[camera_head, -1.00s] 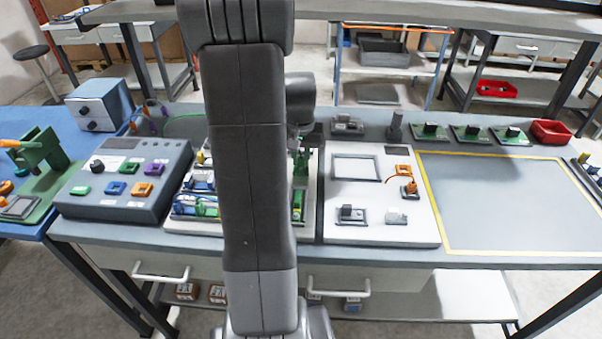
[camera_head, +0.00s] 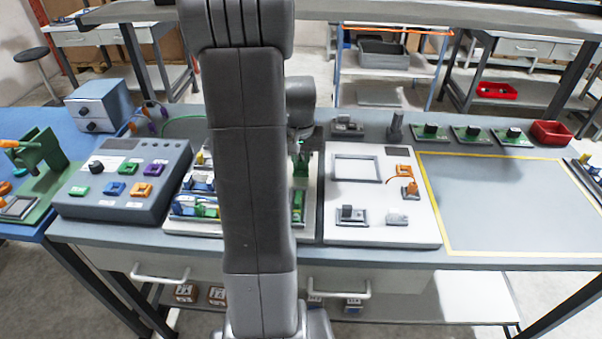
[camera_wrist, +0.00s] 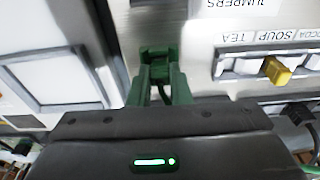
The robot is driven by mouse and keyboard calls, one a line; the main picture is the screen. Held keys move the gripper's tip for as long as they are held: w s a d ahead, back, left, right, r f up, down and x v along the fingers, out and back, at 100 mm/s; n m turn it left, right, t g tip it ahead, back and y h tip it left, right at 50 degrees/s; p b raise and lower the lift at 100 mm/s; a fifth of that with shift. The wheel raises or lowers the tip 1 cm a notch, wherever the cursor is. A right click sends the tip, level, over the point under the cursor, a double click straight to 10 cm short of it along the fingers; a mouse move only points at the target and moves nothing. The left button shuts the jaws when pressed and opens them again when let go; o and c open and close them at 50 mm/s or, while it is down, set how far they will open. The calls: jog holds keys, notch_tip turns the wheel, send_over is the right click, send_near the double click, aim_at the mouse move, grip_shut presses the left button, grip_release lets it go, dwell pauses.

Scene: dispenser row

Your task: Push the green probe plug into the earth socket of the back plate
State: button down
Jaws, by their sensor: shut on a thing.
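My gripper (camera_wrist: 161,76) is shut on the green probe plug (camera_wrist: 156,54), which shows between and just ahead of its green fingers in the wrist view. A dark cable runs back between the fingers. The plug lies against the light metal back plate (camera_wrist: 196,62). The fingers and plug hide the earth socket, so I cannot tell how deep the plug sits. In the head view my gripper (camera_head: 301,168) is low over the panel (camera_head: 312,200) behind my arm, which covers much of it.
A yellow slider (camera_wrist: 277,71) on a labelled strip is right of the fingers in the wrist view. A white panel with a square frame (camera_head: 356,169) stands right of my arm. A grey console (camera_head: 125,185) stands left. The yellow-outlined bench area (camera_head: 505,205) is clear.

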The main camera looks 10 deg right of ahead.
jog(key=shift+f, duration=0.1)
jog(key=c, duration=1.1)
grip_release()
jog(key=shift+o, duration=0.2)
notch_tip(320, 180, up, 7)
jog(key=p, duration=0.5)
notch_tip(320, 180, up, 14)
jog(key=s, duration=0.1)
jog(key=shift+s+a+b, duration=0.25)
jog(key=shift+s+b, duration=0.05)
jog(key=shift+b, duration=0.15)
